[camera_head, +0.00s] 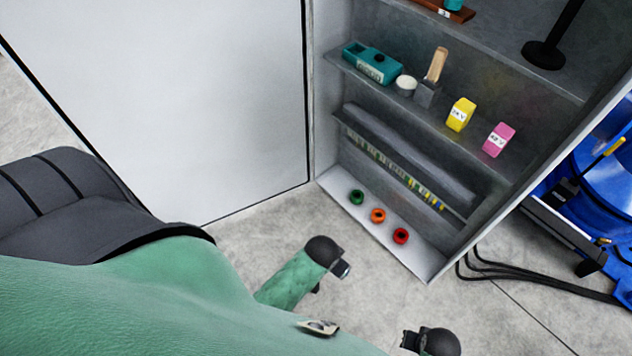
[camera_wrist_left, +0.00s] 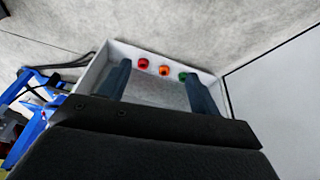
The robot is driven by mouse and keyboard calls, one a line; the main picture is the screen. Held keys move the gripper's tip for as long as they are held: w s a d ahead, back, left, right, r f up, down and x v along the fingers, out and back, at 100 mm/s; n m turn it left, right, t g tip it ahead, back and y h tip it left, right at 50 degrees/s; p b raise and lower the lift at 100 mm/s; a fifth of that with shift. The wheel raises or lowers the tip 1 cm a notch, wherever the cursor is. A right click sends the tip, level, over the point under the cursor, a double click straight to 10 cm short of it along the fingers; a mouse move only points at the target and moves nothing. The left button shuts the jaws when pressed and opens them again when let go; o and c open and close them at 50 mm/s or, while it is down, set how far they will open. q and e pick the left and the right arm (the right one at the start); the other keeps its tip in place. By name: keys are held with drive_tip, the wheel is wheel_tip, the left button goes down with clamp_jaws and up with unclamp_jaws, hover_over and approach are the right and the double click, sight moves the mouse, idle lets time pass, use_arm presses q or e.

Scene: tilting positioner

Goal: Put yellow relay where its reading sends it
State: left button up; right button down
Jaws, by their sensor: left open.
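The yellow relay (camera_head: 461,115) stands on the middle shelf of an open cabinet in the head view, with a small white label too small to read surely. A pink relay (camera_head: 498,139) stands to its right. A teal meter (camera_head: 371,64) lies farther left on that shelf; its display is unreadable. Green (camera_head: 356,196), orange (camera_head: 378,215) and red (camera_head: 400,235) rings sit on the cabinet floor. My left gripper (camera_wrist_left: 157,73) is open and empty in the left wrist view, fingers apart, pointing toward the rings. I cannot make out my right gripper.
A white round tub (camera_head: 405,85) and a wooden-handled brush (camera_head: 434,76) stand between meter and yellow relay. A rail with terminals (camera_head: 395,165) crosses below the shelf. A white door (camera_head: 170,90) stands left; blue equipment (camera_head: 600,165) and black cables lie right.

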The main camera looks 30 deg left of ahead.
use_arm(q)
drive_tip(key=s+a+f+g, duration=0.1)
drive_tip(key=s+f, duration=0.2)
drive_tip(key=s, duration=0.5)
drive_tip(key=shift+s+a+f+g, duration=0.25)
drive_tip(key=shift+a+f+g, duration=0.05)
drive_tip(key=shift+f+g, duration=0.1)
